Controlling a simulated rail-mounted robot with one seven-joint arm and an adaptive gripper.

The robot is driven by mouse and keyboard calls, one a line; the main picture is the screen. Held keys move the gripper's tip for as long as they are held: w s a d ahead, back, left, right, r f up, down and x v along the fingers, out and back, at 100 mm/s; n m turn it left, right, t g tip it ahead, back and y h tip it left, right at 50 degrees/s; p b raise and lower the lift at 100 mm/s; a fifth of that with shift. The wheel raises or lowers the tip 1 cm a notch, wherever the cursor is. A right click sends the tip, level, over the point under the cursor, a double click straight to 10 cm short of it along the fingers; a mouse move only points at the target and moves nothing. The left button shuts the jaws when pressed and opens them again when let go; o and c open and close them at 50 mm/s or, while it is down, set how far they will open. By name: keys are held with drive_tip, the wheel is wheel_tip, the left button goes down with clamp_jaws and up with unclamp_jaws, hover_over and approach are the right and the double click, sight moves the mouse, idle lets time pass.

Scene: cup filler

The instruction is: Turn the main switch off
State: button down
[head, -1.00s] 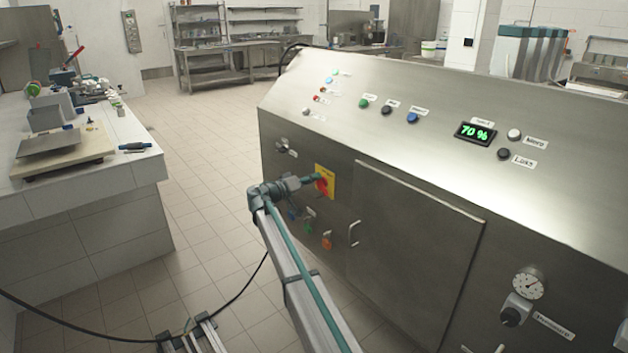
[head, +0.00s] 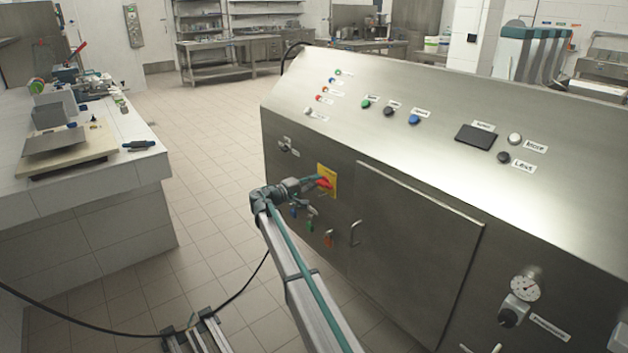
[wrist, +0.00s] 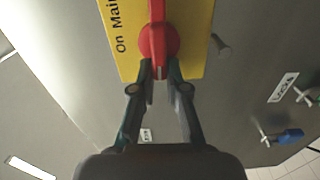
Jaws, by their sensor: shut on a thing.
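The main switch is a red rotary handle (wrist: 158,40) on a yellow plate (wrist: 192,33) marked "On" and "Main" in the wrist view. In the head view the red handle (head: 324,183) and yellow plate (head: 329,172) are on the left part of the machine's front. My gripper (wrist: 160,72) is shut on the near end of the red handle, with one finger on each side. In the head view my gripper (head: 312,183) reaches the handle from the left. The display (head: 476,137) on the sloped panel is dark.
A cabinet door (head: 415,250) with a bar handle (head: 354,233) is to the right. A bolt-like stub (wrist: 221,46) sticks out beside the yellow plate.

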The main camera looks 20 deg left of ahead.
drive_tip(key=shift+f+n, duration=0.1)
drive_tip(key=shift+n, duration=0.2)
drive_tip(key=c, duration=1.2)
unclamp_jaws()
drive_tip(key=v, duration=1.2)
drive_tip(key=shift+a, duration=0.1)
